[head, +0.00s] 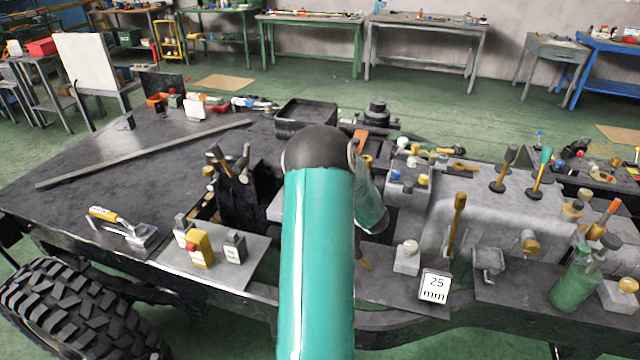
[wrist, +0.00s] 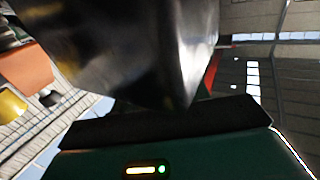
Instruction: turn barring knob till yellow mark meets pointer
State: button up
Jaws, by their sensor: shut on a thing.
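In the head view my teal arm reaches forward over the chassis and its dark rounded joint hides my gripper and what lies behind it. In the wrist view a dark, shiny metal part (wrist: 140,45) fills the upper middle, very close to the camera. My gripper (wrist: 165,112) is shut on it, just above the black bar and the green housing with its lights. I cannot tell from its shape whether this part is the barring knob. The yellow mark and the pointer cannot be made out in either view.
The chassis deck (head: 90,165) carries a long bar (head: 140,155) at left. A trowel-like tool (head: 120,225) and a yellow block (head: 199,248) lie near its front edge. Benches line the back wall.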

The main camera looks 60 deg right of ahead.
jog(key=n+y, duration=0.1)
jog(key=y, duration=0.1)
jog(key=n+y, duration=0.2)
jog(key=n+t+y, duration=0.1)
jog(key=y, duration=0.2)
jog(key=shift+a+n, duration=0.25)
jog(key=shift+n, duration=0.05)
jog(key=shift+a+n+g+y, duration=0.15)
jog(key=shift+n+g+y, duration=0.2)
jog(key=shift+n+y, duration=0.95)
jog(key=shift+a+n+g+y, duration=0.15)
jog(key=shift+n+g+y, duration=0.4)
jog(key=shift+y, duration=1.25)
jog(key=shift+n, duration=0.25)
jog(key=o, duration=1)
